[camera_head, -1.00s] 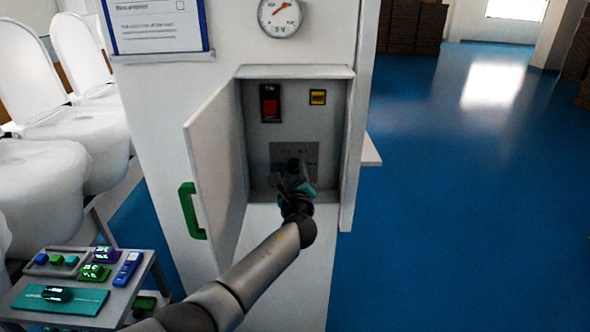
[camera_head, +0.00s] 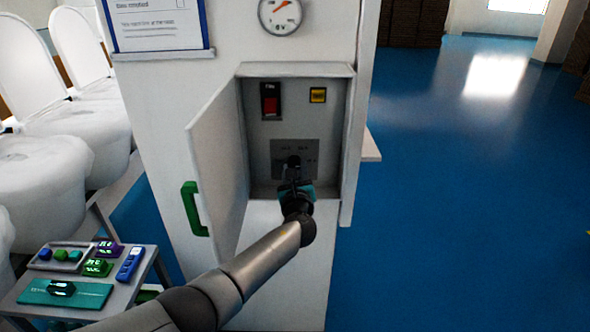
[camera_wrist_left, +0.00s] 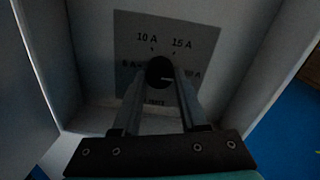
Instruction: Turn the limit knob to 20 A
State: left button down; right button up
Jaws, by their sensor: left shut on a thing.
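The limit knob (camera_wrist_left: 158,70) is a dark round knob on a grey dial plate (camera_wrist_left: 205,40) inside the open wall cabinet. The left wrist view shows the labels 10 A and 15 A above it, and labels at left and right partly hidden by the fingers. A pale mark on the knob points right, slightly down, roughly towards the partly hidden right label. My left gripper (camera_wrist_left: 160,82) is shut on the knob, one finger on each side. In the head view the left gripper (camera_head: 295,170) covers the knob's lower part. My right gripper is not in view.
The cabinet door (camera_head: 215,165) with a green handle (camera_head: 193,208) stands open at left. A red switch (camera_head: 270,102) and a yellow button (camera_head: 317,95) sit above the dial plate. A round gauge (camera_head: 281,15) is higher up. A side table (camera_head: 75,322) holds small devices.

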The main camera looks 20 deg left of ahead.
pick_arm(q)
jog(key=shift+c, duration=2.2)
grip_release()
jog(key=shift+s, duration=0.1)
jog(key=shift+s+d, duration=0.15)
jog(key=shift+s, duration=0.05)
jog(key=p+v, duration=0.1)
jog(key=v, duration=1.3)
jog(key=shift+s+p, duration=0.25)
jog(key=shift+p, duration=0.15)
jog(key=shift+d, duration=0.1)
